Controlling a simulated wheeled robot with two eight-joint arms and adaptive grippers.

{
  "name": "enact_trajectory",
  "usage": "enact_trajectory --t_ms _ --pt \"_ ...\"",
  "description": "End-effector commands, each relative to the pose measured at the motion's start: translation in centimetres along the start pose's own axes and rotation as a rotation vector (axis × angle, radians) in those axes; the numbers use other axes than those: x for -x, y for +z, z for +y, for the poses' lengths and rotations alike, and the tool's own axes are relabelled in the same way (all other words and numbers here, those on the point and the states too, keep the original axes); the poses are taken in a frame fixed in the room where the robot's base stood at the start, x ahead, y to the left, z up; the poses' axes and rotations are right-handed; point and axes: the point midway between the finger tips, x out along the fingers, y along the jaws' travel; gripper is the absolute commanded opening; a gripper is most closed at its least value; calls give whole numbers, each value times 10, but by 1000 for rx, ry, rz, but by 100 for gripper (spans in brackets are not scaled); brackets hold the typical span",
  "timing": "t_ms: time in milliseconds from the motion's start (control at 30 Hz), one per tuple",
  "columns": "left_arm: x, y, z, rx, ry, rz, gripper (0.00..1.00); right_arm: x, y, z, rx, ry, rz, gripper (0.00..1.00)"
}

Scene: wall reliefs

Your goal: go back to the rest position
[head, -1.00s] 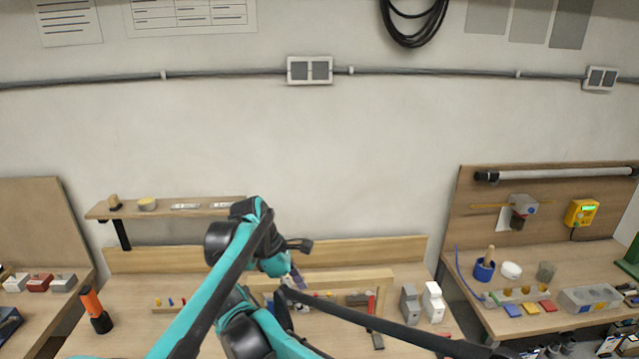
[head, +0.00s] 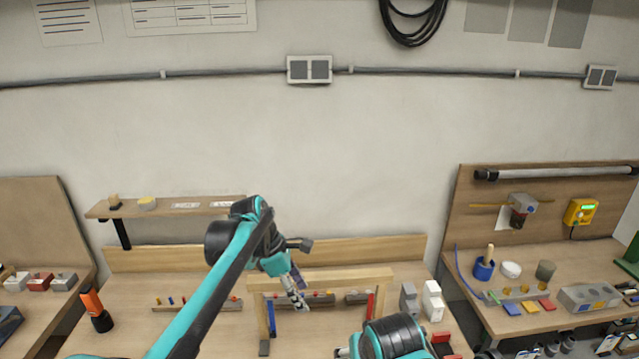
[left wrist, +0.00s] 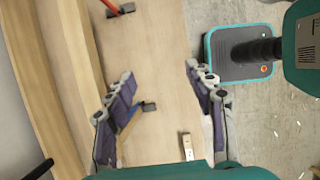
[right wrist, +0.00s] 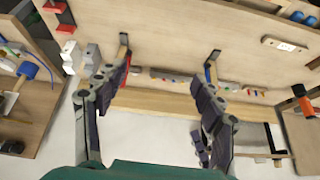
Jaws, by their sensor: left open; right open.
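In the head view my left gripper (head: 298,292) hangs over the middle of the workbench, in front of the wooden frame, with nothing seen in its jaws. In the left wrist view its fingers (left wrist: 160,76) are wide apart above the bench top. My right arm (head: 395,340) shows at the bottom of the head view, right of the middle; its gripper is mostly out of that picture. In the right wrist view the right gripper (right wrist: 156,76) is open and empty, with the bench and frame beyond its fingers.
A wooden frame (head: 320,279) stands on the bench, with blue and red handled pieces near its posts. Grey and white blocks (head: 432,302) stand to its right. An orange-black torch (head: 96,311) is at left. A wall shelf (head: 167,208) juts out above.

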Motion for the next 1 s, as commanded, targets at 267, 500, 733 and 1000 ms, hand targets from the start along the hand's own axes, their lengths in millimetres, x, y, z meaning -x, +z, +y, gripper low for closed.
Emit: enact_trajectory --t_ms 267,500,733,1000 --pt "0 0 0 0 0 0 54 17 66 67 -21 33 74 69" --pt "9 -6 -13 -82 31 17 54 18 94 88 -21 53 110 69" --pt "29 -31 -56 -395 134 101 54 18 94 87 -21 52 109 69" --pt "38 -82 -133 -937 243 323 54 18 94 87 -21 52 109 69"
